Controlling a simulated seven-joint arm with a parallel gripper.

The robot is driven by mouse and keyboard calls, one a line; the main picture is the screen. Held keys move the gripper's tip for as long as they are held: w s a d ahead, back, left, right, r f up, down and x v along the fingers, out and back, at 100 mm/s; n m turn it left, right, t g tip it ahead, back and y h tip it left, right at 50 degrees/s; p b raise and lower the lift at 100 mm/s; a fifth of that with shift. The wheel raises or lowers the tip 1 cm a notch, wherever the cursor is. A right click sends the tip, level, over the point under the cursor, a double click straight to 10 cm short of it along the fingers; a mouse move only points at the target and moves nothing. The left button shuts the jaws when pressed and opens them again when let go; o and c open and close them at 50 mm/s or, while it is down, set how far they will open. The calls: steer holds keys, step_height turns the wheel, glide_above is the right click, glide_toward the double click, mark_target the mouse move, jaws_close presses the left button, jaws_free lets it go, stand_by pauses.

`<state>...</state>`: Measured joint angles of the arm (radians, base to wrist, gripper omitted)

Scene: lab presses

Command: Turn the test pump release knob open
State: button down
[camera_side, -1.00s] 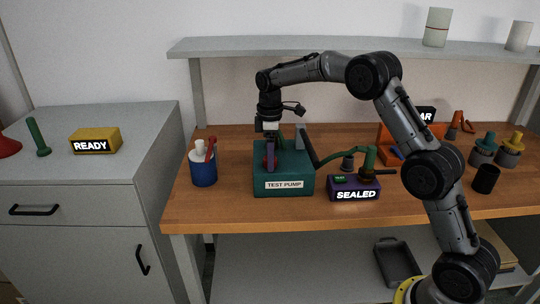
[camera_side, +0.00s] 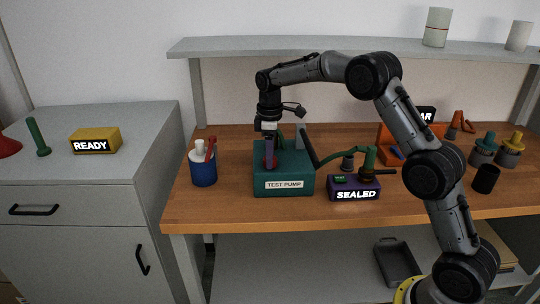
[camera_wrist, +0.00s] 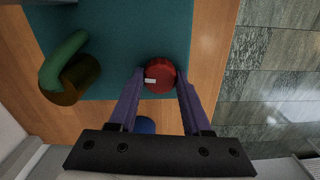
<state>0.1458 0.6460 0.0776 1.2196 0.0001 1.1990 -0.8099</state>
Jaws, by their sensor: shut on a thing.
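The teal test pump (camera_side: 300,163) stands on the wooden bench with its name label facing the side camera. It also shows in the wrist view (camera_wrist: 125,25). Its round red knob (camera_wrist: 163,76) has a short white mark, which points left in the wrist view. My gripper (camera_wrist: 160,82) has its purple fingers on opposite sides of the knob and is shut on it. In the side view my gripper (camera_side: 270,158) points down onto the pump, and a finger hides most of the knob. A purple block (camera_side: 353,189) right of the pump reads SEALED.
A blue cup (camera_side: 203,172) with a red and a white item stands close left of the pump. A shelf (camera_side: 350,47) runs above the bench.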

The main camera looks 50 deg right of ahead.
steer(key=m, duration=0.4)
steer(key=shift+r, duration=0.1)
steer(key=m, duration=0.8)
steer(key=shift+m, duration=2.2)
steer(key=shift+c, duration=1.7)
jaws_free()
